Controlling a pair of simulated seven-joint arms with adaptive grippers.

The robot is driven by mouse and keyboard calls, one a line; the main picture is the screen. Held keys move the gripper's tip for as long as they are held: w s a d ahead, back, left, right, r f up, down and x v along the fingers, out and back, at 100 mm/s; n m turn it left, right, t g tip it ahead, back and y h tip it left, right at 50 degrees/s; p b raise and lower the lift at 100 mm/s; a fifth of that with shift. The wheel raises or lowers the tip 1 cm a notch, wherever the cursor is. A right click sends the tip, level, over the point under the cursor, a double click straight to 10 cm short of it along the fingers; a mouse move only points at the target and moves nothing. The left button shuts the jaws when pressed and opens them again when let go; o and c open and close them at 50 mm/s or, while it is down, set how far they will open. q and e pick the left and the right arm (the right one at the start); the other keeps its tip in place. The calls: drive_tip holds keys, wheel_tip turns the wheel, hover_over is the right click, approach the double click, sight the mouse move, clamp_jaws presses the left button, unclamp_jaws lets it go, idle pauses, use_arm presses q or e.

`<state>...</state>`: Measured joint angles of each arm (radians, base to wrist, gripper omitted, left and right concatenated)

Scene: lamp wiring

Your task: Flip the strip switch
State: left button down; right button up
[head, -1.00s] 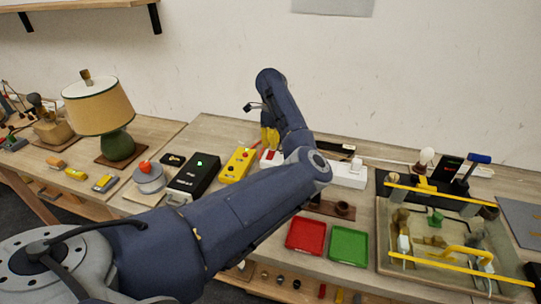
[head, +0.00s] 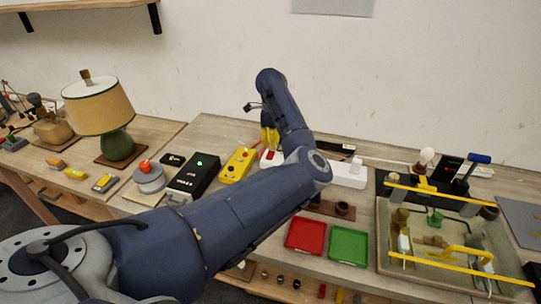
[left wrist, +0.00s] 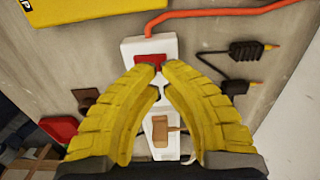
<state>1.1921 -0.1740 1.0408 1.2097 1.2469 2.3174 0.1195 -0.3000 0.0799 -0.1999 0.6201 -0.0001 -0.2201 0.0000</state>
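The white power strip (head: 348,174) lies on the bench in the head view, partly hidden behind my left arm. Its red switch (head: 270,155) sits at its left end, just below my left gripper (head: 270,137). In the left wrist view the strip (left wrist: 131,48) runs away under the fingers, and the red switch (left wrist: 150,60) shows just beyond the fingertips. The yellow fingers of my left gripper (left wrist: 160,84) converge at the tips, with nothing seen held between them. Whether they touch the switch I cannot tell. My right gripper is not in view.
A yellow box (head: 238,165) and a black box (head: 194,178) with a green light stand left of the strip. Red (head: 305,236) and green (head: 349,245) trays lie in front. An orange cord (left wrist: 225,13) leaves the strip. Black-handled leads (left wrist: 245,50) lie beside it.

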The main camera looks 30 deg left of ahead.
sight(271, 152)
use_arm(q)
drive_tip(key=shift+f, duration=1.95)
idle(1.2)
drive_tip(key=shift+r, duration=3.5)
